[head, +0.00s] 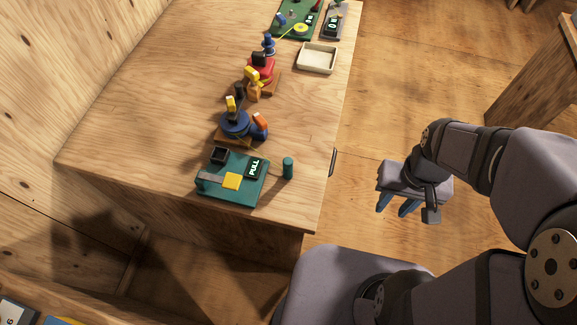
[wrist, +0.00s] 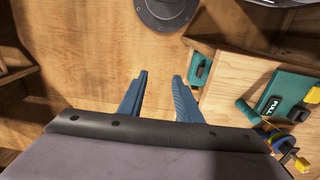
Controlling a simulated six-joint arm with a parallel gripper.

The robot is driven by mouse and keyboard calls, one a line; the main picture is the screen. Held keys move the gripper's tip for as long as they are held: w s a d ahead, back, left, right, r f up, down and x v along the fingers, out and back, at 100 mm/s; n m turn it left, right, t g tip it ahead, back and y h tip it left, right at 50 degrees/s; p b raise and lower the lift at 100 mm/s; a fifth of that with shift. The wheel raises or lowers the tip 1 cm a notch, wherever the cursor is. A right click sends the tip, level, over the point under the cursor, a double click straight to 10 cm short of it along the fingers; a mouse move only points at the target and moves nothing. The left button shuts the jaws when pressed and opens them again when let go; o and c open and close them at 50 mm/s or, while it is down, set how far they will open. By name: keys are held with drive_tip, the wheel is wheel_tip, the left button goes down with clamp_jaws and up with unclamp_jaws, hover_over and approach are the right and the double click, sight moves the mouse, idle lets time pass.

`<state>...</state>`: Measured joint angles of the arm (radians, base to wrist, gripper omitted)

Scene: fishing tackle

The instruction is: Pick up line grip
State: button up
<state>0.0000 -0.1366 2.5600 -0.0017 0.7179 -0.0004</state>
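The line grip appears to be the dark green cylinder (head: 288,168), standing upright on the bench just right of a green board with a "PULL" display (head: 254,168). In the wrist view the green cylinder (wrist: 247,112) shows beside the board (wrist: 285,90), at the right. My gripper (head: 396,205) is off the bench's right side, over the floor, with its blue fingers pointing down. In the wrist view my gripper (wrist: 159,78) is open, with nothing between the fingers. The cylinder is clear of the fingers.
The wooden bench (head: 150,120) carries blue and red reels (head: 235,123) on wooden stands, a cream tray (head: 317,58) and a green board (head: 296,18) at the far end. A dark handle (head: 333,162) is on its right edge. The bench's left half is bare.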

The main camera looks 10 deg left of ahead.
drive_tip(key=o, duration=0.3)
